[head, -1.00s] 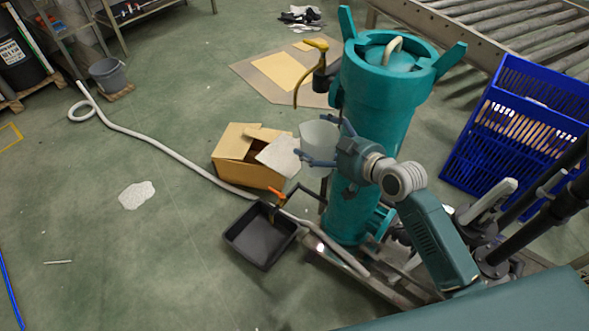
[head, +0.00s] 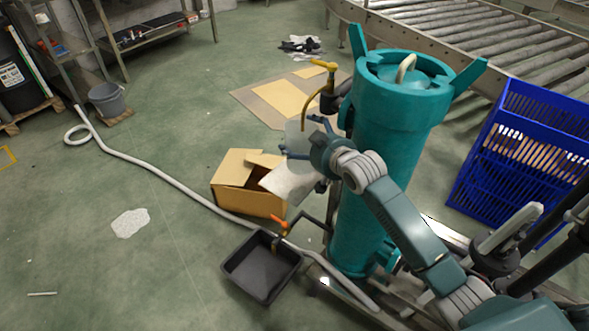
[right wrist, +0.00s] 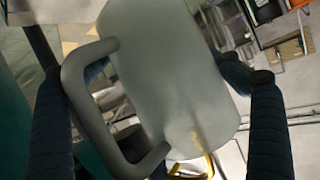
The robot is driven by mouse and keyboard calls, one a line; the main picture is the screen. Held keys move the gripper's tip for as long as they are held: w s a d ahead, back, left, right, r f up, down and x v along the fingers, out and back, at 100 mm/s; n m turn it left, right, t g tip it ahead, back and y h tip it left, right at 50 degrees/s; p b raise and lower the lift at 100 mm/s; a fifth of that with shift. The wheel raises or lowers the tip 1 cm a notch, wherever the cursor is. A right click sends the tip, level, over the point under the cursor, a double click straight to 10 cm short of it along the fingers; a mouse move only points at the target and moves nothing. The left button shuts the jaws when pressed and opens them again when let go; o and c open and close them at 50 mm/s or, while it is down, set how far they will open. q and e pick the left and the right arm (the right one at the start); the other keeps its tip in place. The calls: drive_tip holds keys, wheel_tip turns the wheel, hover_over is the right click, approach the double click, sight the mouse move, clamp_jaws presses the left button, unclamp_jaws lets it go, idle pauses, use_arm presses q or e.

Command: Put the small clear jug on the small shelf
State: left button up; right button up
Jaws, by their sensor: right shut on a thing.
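The small clear jug (head: 295,132) is held in my right gripper (head: 300,137), beside the tall teal cylinder. The right wrist view shows the jug (right wrist: 170,75) large between my two dark fingers (right wrist: 160,115), with its handle on the left. In the head view the yellow spout's lower end overlaps the jug; I cannot tell whether they touch. A pale flat plate (head: 290,182), which looks like the small shelf, shows just below the jug, with a dark bracket at its right. My wrist hides part of the jug and the space behind it. My left gripper is not in view.
The teal cylinder (head: 385,125) stands close to the right of the jug, with the yellow tap (head: 325,75) at its side. An open cardboard box (head: 240,190) and a black tray (head: 262,267) are below on the floor. A blue crate (head: 520,150) is at right.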

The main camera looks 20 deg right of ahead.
wheel_tip(320, 180, down, 7)
drive_tip(key=shift+f+b, duration=0.1)
drive_tip(key=shift+b, duration=0.6)
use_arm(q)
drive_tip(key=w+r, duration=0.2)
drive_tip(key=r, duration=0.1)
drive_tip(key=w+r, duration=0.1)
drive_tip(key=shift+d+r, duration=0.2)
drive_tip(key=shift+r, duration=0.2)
use_arm(e)
drive_tip(key=o, duration=1)
drive_tip(key=shift+s, duration=0.1)
drive_tip(key=shift+s+d+r, duration=0.1)
drive_tip(key=shift+s+r, duration=0.1)
drive_tip(key=shift+s, duration=0.1)
use_arm(q)
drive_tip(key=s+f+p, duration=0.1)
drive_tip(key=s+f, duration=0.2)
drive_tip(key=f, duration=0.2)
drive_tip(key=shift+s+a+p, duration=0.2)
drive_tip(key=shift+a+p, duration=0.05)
drive_tip(key=shift+p, duration=0.15)
use_arm(e)
drive_tip(key=v, duration=0.6)
drive_tip(key=shift+s+d+r, duration=0.1)
drive_tip(key=shift+s+r, duration=0.05)
drive_tip(key=shift+s, duration=0.2)
